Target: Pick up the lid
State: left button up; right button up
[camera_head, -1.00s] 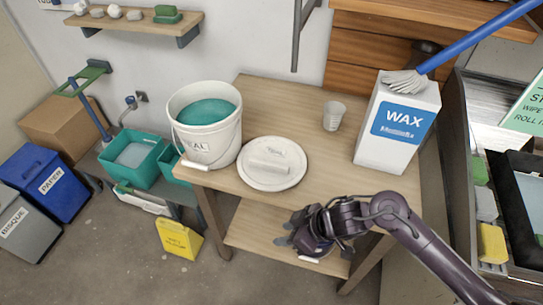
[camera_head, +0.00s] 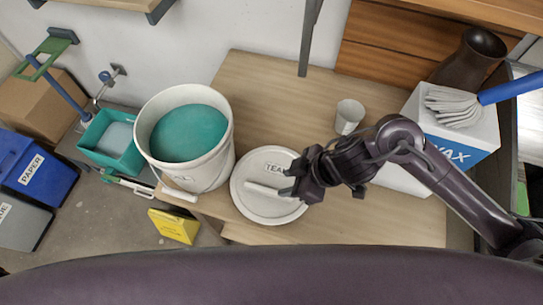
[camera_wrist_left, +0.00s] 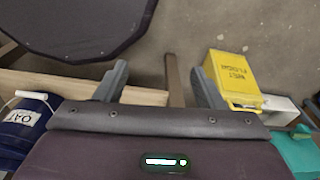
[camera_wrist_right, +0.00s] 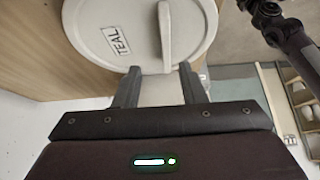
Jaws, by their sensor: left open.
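The round white lid (camera_head: 243,208) lies flat on the wooden table, right of the bucket, with a bar handle (camera_head: 264,191) and a TEAL label. My right gripper (camera_head: 290,183) is over the lid's right side, close to the handle. In the right wrist view the lid (camera_wrist_right: 90,25) shows with its handle (camera_wrist_right: 165,30); the right gripper (camera_wrist_right: 160,72) is open, with the handle's near end lined up between its fingertips. I cannot tell whether they touch the lid. My left gripper (camera_wrist_left: 161,78) is open and empty, away from the lid.
The white bucket (camera_head: 220,165) of teal glaze stands left of the lid. A small cup (camera_head: 349,116) and the WAX box (camera_head: 470,140) with a mop head stand to the right. A yellow floor sign (camera_head: 174,226) and a blue OAT bucket (camera_wrist_left: 28,118) are lower down.

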aim_at(270, 191)
jog(key=shift+a+f, duration=0.15)
jog(key=a+f, duration=0.1)
jog(key=s+a+f, duration=0.1)
jog(key=shift+f, duration=0.35)
jog(key=shift+w+a+f, duration=0.35)
jog(key=shift+f, duration=0.25)
jog(key=shift+w+a+f, duration=0.3)
jog(key=shift+f, duration=0.3)
jog(key=shift+a+f, duration=0.25)
jog(key=shift+f, duration=0.1)
pick_arm(q)
jog(key=s, duration=0.2)
jog(key=shift+s, duration=0.3)
pick_arm(e)
grip_shut()
